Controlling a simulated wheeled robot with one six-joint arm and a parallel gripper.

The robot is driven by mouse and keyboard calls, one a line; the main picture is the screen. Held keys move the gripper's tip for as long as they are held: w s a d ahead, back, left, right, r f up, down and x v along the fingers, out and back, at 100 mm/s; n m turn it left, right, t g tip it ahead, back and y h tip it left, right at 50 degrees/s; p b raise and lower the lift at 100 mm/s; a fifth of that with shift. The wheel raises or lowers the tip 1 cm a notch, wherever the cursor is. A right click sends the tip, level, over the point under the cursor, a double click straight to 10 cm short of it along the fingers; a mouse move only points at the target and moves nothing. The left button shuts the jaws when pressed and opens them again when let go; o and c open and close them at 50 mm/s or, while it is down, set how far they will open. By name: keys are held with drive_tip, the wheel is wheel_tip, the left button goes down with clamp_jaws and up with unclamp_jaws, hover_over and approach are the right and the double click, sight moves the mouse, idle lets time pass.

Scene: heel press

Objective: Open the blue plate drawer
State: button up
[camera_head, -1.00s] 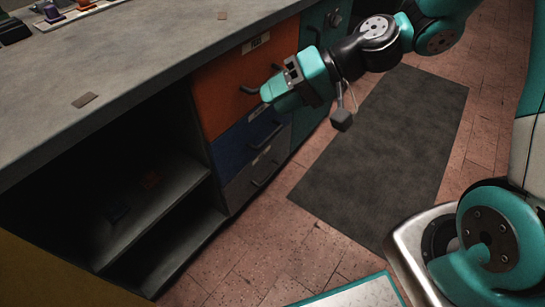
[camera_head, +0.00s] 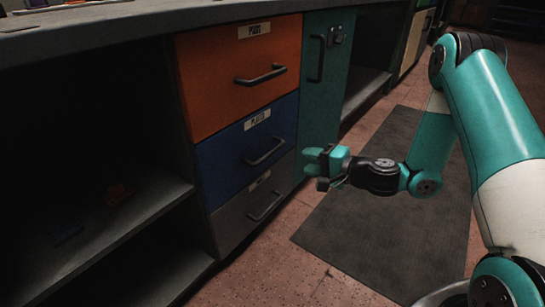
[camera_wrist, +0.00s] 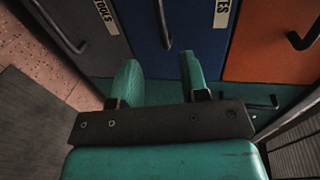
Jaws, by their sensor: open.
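The blue plate drawer (camera_head: 222,160) is shut, flush between an orange drawer above and a grey drawer below. Its dark bar handle (camera_head: 265,152) runs across the front under a white label (camera_head: 257,120). My gripper (camera_head: 312,162) is open and empty, apart from the drawer and to the right of its handle in the head view. In the wrist view the gripper's two teal fingers (camera_wrist: 160,78) point toward the blue drawer front (camera_wrist: 180,45). The blue drawer's handle (camera_wrist: 162,22) lies beyond the gap between them, with nothing between the fingers.
The orange drawer (camera_head: 215,85) and grey drawer (camera_head: 235,222) have similar handles. A teal door (camera_head: 322,100) with a vertical handle stands right of the drawers. Open dark shelves (camera_head: 130,215) are at left. A dark mat (camera_head: 370,240) covers clear floor in front.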

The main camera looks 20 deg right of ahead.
sight(273, 153)
drive_tip(key=b+x, duration=0.3)
drive_tip(key=x, duration=1)
drive_tip(key=shift+w+a, duration=0.15)
drive_tip(key=shift+w, duration=0.05)
